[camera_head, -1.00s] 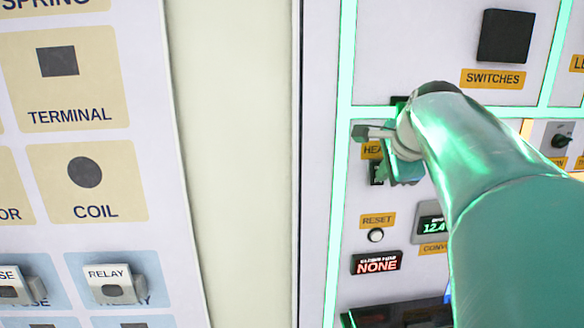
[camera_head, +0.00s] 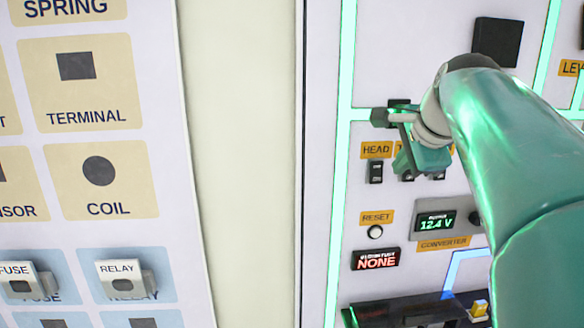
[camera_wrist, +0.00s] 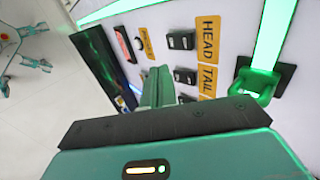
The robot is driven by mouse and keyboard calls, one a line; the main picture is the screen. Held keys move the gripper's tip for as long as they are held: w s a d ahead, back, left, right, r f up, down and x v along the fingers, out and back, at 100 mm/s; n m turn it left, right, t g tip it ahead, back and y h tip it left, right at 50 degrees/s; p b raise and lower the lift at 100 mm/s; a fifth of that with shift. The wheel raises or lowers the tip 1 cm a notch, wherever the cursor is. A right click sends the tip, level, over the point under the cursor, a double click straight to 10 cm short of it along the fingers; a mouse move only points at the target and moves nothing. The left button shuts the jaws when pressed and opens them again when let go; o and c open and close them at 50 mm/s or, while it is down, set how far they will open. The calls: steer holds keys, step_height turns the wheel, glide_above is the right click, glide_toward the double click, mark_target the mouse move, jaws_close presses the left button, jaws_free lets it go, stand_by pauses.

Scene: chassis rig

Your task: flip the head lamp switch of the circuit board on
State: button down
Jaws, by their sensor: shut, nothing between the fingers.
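The head lamp switch (camera_head: 376,172) is a small black rocker under the yellow HEAD label (camera_head: 376,150) on the white panel. It also shows in the wrist view (camera_wrist: 181,40), beside the HEAD lettering. I cannot tell which way it is flipped. My gripper (camera_head: 408,160) is just right of this switch, in front of the neighbouring switches and partly hiding them. In the wrist view my gripper's fingers (camera_wrist: 157,88) are together and empty, near the TAIL switch (camera_wrist: 185,76). I cannot tell whether the fingertips touch the panel.
Below the HEAD switch are the RESET button (camera_head: 375,233), a 12.4 V display (camera_head: 436,222) and a display reading NONE (camera_head: 376,259). Glowing green strips (camera_head: 345,180) divide the panel. A board with FUSE and RELAY parts (camera_head: 124,279) stands left, across a bare cream strip.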

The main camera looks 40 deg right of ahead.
steer(key=shift+v, duration=2.4)
steer(key=shift+w, duration=0.1)
steer(key=shift+s+a+f, duration=0.2)
steer(key=shift+f, duration=0.5)
steer(key=shift+w+f, duration=0.1)
glide_toward(376, 184)
step_height(376, 184, down, 4)
steer(key=shift+w+d+f, duration=0.15)
steer(key=shift+w+d, duration=0.4)
steer(key=shift+w, duration=0.3)
steer(key=shift+w+d+f, duration=0.1)
steer(key=shift+w+d, duration=0.45)
steer(key=shift+w, duration=0.3)
